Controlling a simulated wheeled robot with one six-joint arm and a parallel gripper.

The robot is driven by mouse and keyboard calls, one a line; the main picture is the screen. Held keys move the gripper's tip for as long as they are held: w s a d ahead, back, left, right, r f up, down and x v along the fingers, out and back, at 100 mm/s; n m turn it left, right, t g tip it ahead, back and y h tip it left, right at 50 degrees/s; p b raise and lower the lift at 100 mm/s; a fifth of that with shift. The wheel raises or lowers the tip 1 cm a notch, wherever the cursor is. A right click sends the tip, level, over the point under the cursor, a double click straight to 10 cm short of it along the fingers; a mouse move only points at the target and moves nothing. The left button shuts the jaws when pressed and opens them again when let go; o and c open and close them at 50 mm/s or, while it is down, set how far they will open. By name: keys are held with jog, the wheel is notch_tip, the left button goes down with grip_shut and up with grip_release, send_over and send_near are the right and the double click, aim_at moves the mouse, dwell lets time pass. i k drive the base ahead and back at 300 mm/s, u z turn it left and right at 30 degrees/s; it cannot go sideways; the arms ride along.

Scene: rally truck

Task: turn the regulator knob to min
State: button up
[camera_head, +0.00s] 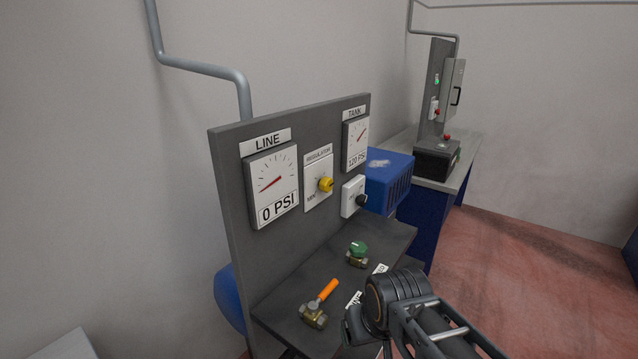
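The regulator knob (325,185) is yellow. It sits on a white plate labelled REGULATOR (318,170) on an upright dark grey panel (232,180), with a scale and what looks like MIN at the plate's lower left. Its exact pointing direction is too small to read. My arm enters from the bottom right, and its end with my gripper (358,325) is low in front of the panel's shelf, below and to the right of the knob and apart from it. The fingers are not clear, so I cannot tell if it is open or shut.
The LINE gauge (271,185) reads 0 PSI; the TANK gauge (356,143) reads 120 PSI. A white plate with a dark knob (353,196) is below TANK. The shelf (285,296) holds an orange-handled valve (319,304) and a green-handled valve (357,254). A blue unit (388,178) stands behind.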

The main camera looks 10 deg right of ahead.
aim_at(325, 185)
jog(key=z, duration=0.05)
jog(key=k, duration=0.5)
jog(key=z, duration=0.65)
jog(key=i, duration=0.75)
jog(key=u, duration=1.8)
